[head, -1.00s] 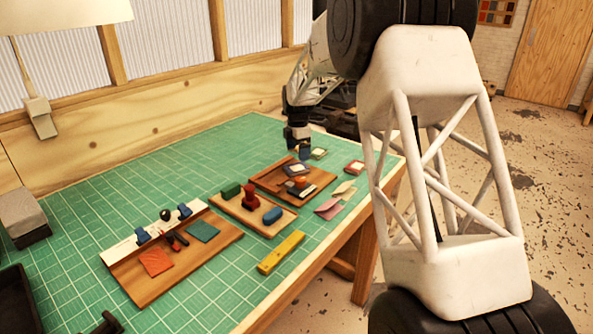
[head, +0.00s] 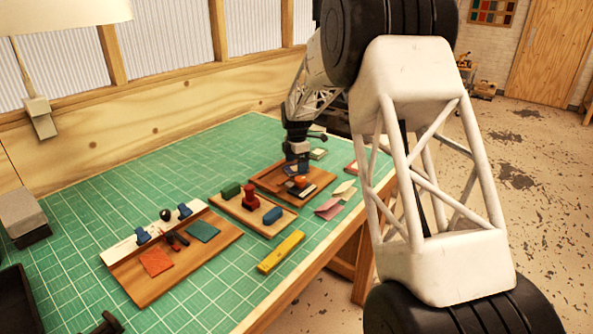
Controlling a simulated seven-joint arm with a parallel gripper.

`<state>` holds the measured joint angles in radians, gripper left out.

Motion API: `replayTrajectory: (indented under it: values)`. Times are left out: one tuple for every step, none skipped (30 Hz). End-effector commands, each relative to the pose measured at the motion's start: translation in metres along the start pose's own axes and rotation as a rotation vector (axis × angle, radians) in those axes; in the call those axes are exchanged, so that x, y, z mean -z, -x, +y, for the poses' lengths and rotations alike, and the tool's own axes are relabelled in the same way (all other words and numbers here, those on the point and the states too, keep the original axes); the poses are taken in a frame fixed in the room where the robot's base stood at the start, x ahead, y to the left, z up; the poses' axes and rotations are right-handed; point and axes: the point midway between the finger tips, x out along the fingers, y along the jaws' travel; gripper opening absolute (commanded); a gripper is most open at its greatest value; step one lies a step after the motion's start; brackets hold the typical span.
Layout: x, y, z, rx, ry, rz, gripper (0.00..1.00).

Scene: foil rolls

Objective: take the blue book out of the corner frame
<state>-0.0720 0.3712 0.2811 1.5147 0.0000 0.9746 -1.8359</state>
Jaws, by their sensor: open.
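The corner frame (head: 262,179) appears to be the wooden tray with raised edges towards the far right of the mat. A small dark-edged book with a pale cover, probably the blue book, lies in it; my gripper now mostly covers it. My gripper (head: 297,167) points down over the tray, open, with bluish fingertips close above or around the book. I cannot tell whether they touch it. An orange-topped stamp and a dark-and-white pad (head: 302,191) sit in the tray's near part.
A wooden tray holds a green block (head: 231,190), a red stamp (head: 250,197) and a blue block (head: 272,216). A larger board (head: 160,290) holds orange and teal pieces. A yellow bar (head: 281,252) and pink and pale cards (head: 329,208) lie nearby.

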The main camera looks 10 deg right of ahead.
Motion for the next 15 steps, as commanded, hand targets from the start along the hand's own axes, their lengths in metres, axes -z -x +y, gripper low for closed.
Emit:
replayTrajectory:
  values:
    - [-0.0002,-0.0051,-0.0001,0.001,0.0,0.0,0.92]
    - [-0.0002,-0.0074,-0.0001,0.0,0.0,0.0,0.92]
    - [-0.0001,-0.0098,-0.0002,0.001,0.0,0.0,0.92]
    - [-0.0001,-0.0111,-0.0002,0.001,0.0,0.0,0.92]
    - [-0.0001,-0.0121,-0.0003,0.001,0.0,0.0,0.92]
    - [-0.0001,-0.0128,-0.0003,0.0,0.0,0.0,0.92]
    - [-0.0002,-0.0131,-0.0003,0.0,0.0,0.0,0.92]
    - [-0.0002,-0.0132,-0.0003,0.0,0.0,0.0,0.92]
    - [-0.0002,-0.0132,-0.0003,0.0,0.0,0.0,0.92]
    - [-0.0002,-0.0131,-0.0003,0.0,0.0,0.0,0.92]
    - [-0.0002,-0.0131,-0.0003,0.0,0.0,0.0,0.92]
    - [-0.0002,-0.0132,-0.0003,0.0,0.0,0.0,0.92]
    - [-0.0002,-0.0131,-0.0003,0.0,0.0,0.0,0.92]
    - [-0.0002,-0.0131,-0.0003,0.0,0.0,0.0,0.92]
    - [-0.0002,-0.0131,-0.0003,0.0,0.0,0.0,0.92]
